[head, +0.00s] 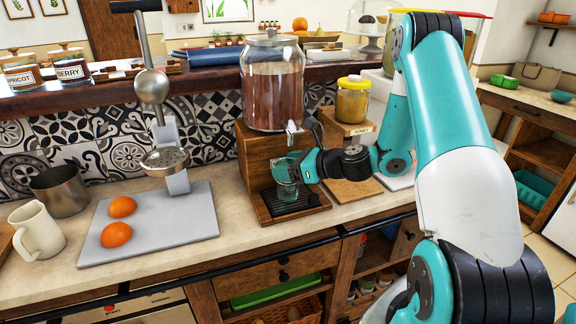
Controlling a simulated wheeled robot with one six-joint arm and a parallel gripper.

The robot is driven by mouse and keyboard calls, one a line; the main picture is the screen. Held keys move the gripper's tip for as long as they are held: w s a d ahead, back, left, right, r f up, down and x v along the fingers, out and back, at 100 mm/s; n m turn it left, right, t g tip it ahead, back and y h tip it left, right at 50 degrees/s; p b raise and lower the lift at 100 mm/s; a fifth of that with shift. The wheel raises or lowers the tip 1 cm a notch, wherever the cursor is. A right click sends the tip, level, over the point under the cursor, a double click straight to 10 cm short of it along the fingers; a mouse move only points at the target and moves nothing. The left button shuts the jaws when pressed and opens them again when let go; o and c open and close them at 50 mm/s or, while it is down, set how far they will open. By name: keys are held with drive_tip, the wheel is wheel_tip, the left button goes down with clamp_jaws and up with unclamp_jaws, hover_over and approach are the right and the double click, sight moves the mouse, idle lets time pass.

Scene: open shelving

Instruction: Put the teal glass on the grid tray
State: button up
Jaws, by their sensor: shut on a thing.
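The teal glass (286,190) is a small see-through tumbler under the tap of the large drink dispenser. It looks upright, at or just above the dark grid tray (301,206) at the foot of the wooden dispenser stand. I cannot tell if its base touches the tray. My gripper (296,165) comes in from the right and is shut on the glass near its upper part. The gripper partly hides the right side of the glass and the back of the tray.
The glass dispenser (272,85) and its tap (291,128) stand close above my gripper. A wooden stand (352,133) with a yellow-lidded jar (353,99) is to the right. A grey board (150,245) with two oranges (116,235) and a juicer (166,158) are to the left.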

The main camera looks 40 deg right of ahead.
drive_tip(key=shift+f, duration=0.15)
drive_tip(key=o, duration=0.8)
